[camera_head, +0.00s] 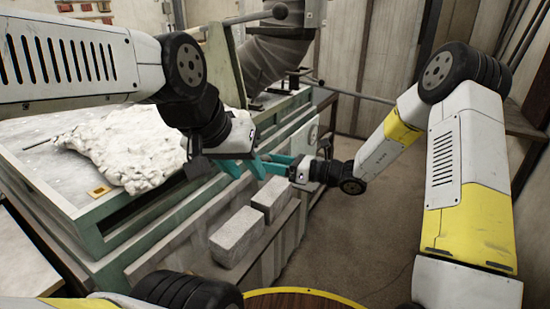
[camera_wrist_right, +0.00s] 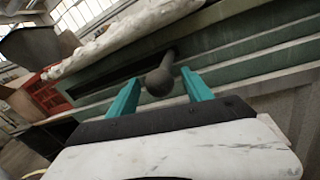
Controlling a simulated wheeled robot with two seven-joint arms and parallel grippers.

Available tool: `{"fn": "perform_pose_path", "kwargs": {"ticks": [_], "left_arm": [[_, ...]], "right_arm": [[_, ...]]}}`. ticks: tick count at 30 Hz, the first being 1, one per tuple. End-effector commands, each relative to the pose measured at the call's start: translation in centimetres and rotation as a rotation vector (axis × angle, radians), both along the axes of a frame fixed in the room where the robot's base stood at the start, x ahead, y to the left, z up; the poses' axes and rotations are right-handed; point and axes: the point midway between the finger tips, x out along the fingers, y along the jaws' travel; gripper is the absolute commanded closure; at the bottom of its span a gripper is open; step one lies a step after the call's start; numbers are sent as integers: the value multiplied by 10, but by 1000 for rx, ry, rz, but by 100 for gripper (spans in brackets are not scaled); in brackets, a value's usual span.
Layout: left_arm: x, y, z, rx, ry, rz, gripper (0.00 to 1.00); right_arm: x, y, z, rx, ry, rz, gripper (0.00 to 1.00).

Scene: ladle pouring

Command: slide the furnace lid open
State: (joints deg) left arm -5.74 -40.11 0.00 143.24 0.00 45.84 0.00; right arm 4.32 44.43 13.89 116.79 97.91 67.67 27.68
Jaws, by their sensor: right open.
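The furnace (camera_head: 100,243) has a green frame and a grey top, with a lumpy white covering (camera_head: 128,150) lying on it. I cannot clearly make out the lid's edges. A dark ball knob on a short stem (camera_wrist_right: 160,82) sticks out from the green side in the right wrist view. My right gripper (camera_wrist_right: 163,92) is open, its teal fingers on either side of the knob with gaps visible. It also shows in the head view (camera_head: 276,164). My left gripper (camera_head: 243,168) is close beside it, its teal fingers apart and nothing seen between them. The grippers hide the knob in the head view.
Two grey blocks (camera_head: 236,237) lie on a ledge below the grippers. A large grey duct (camera_head: 275,55) and a metal bar (camera_head: 350,92) stand behind. Bare floor (camera_head: 350,240) is free to the right. A round wooden top (camera_head: 300,300) is at the bottom edge.

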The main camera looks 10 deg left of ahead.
Motion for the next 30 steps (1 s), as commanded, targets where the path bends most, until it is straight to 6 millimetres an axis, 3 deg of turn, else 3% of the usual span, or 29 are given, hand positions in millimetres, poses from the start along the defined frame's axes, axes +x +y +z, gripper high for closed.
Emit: {"fn": "perform_pose_path", "kwargs": {"ticks": [11, 20, 30], "left_arm": [[0, 0, 0, 0, 0, 0, 64], [0, 0, 0, 0, 0, 0, 64], [0, 0, 0, 0, 0, 0, 64]], "right_arm": [[1, 8, 0, -1, 0, 0, 41], [1, 8, 0, -1, -1, -1, 100], [1, 7, 0, -1, -1, -1, 100]]}}
